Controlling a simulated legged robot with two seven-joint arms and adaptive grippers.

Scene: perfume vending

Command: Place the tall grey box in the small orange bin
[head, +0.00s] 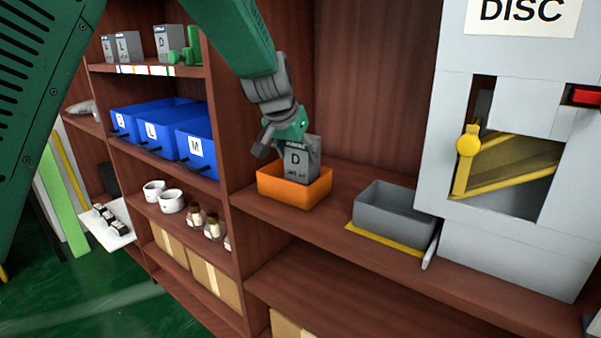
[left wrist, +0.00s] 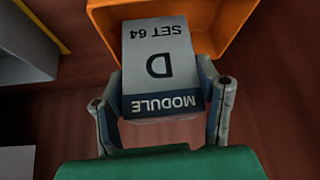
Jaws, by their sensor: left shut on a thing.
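The tall grey box (head: 299,160), marked D, is upright and a little tilted over the small orange bin (head: 290,191) in the head view. Its lower end is hidden behind the bin's front wall. My left gripper (head: 288,137) is shut on the upper part of the box. In the left wrist view the box (left wrist: 160,62) sits between the two fingers (left wrist: 165,112), its far end within the orange bin's walls (left wrist: 232,22). Whether the box touches the bin floor is hidden. My right gripper is not in view.
A grey bin (head: 395,213) stands on a yellow mat to the right, beside the large grey DISC machine (head: 500,240). Blue bins (head: 165,138), white cups and bottles fill shelves at left. Bare shelf (head: 345,180) lies between the orange and grey bins.

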